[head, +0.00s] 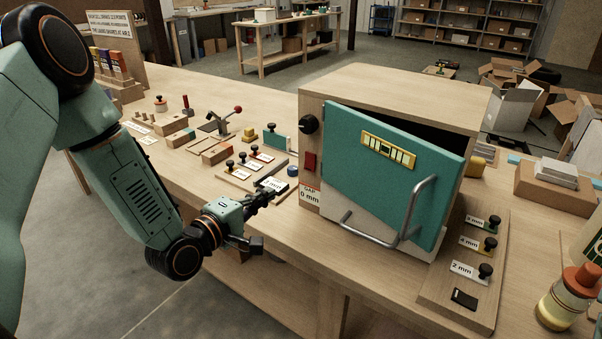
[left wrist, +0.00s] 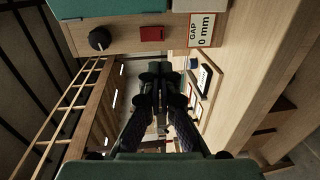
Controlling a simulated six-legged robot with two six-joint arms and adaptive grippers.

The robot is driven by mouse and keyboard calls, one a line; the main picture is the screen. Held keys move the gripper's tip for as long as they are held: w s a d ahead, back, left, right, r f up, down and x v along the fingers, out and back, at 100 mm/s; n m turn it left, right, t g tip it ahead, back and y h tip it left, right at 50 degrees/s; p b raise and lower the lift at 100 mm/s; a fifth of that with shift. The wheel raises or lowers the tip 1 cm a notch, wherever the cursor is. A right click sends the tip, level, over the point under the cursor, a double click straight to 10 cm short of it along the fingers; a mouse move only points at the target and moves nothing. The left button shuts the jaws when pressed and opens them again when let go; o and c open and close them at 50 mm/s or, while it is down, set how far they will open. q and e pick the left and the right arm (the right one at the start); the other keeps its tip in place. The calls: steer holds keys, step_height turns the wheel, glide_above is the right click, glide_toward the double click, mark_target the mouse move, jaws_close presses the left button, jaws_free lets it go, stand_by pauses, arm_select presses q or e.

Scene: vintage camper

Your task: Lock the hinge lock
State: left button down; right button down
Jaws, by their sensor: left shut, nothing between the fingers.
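A wooden box cabinet (head: 398,84) stands on the bench with a teal door (head: 385,160) set askew, a dark gap showing along its top. The door carries a bent metal handle (head: 412,215). On the frame left of the door are a black knob (head: 308,124) and a red block (head: 310,161); the knob (left wrist: 100,39) and red block (left wrist: 152,33) also show in the left wrist view. I cannot tell which part is the hinge lock. My left gripper (head: 272,188) is shut and empty, left of the cabinet's front and apart from the red block. My right gripper is out of view.
A label reading 0 mm (head: 310,196) is below the red block. Boards with knobbed gauge blocks lie left (head: 236,183) and right (head: 462,262) of the cabinet. A jar (head: 568,300) stands at the right corner. The bench front before the cabinet is clear.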

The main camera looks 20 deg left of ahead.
arm_select(q)
steer(key=shift+w+f, duration=0.1)
glide_toward(308, 169)
steer(key=x, duration=0.7)
steer(key=shift+p, duration=0.35)
stand_by(0.4)
steer(key=shift+w+d+f+t+b, duration=0.1)
steer(key=shift+w+f+t+b, duration=0.15)
steer(key=shift+b, duration=0.8)
steer(key=shift+r, duration=0.2)
steer(key=shift+s, duration=0.1)
